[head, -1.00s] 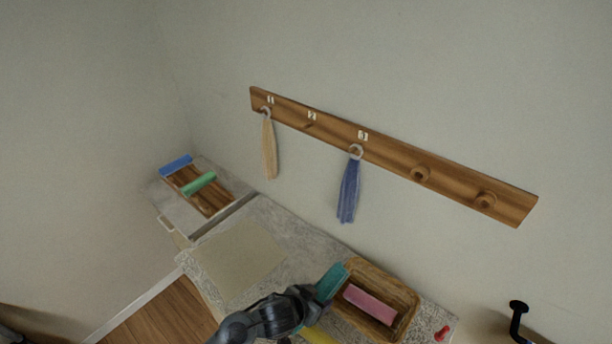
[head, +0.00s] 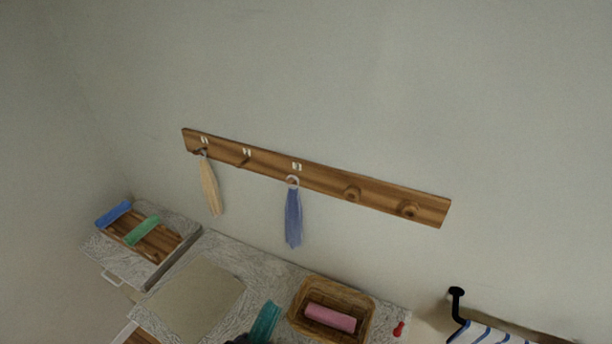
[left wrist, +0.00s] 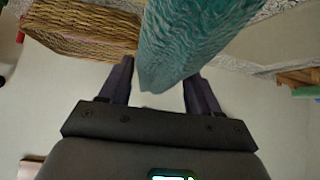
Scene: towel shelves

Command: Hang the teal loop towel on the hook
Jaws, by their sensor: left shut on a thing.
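The teal towel (head: 266,322) shows at the bottom of the head view, beside the basket; its loop cannot be made out. My left gripper (left wrist: 160,86) is shut on the towel, which fills the space between its fingers in the left wrist view (left wrist: 190,40). In the head view only a dark bit of it shows at the bottom edge. A wooden rail (head: 325,180) on the wall carries hooks. The hook under label 2 (head: 243,161) is bare. A cream towel (head: 210,187) hangs under label 1 and a blue towel (head: 293,218) under label 3. My right gripper is out of view.
Two bare round pegs (head: 352,193) (head: 409,209) are at the rail's right. A wicker basket (head: 366,304) holds a pink roll (head: 330,318). A red item (head: 398,328), a black hook (head: 456,292) and a striped cloth (head: 485,334) are right. A slatted rack (head: 165,242) holds blue and green rolls.

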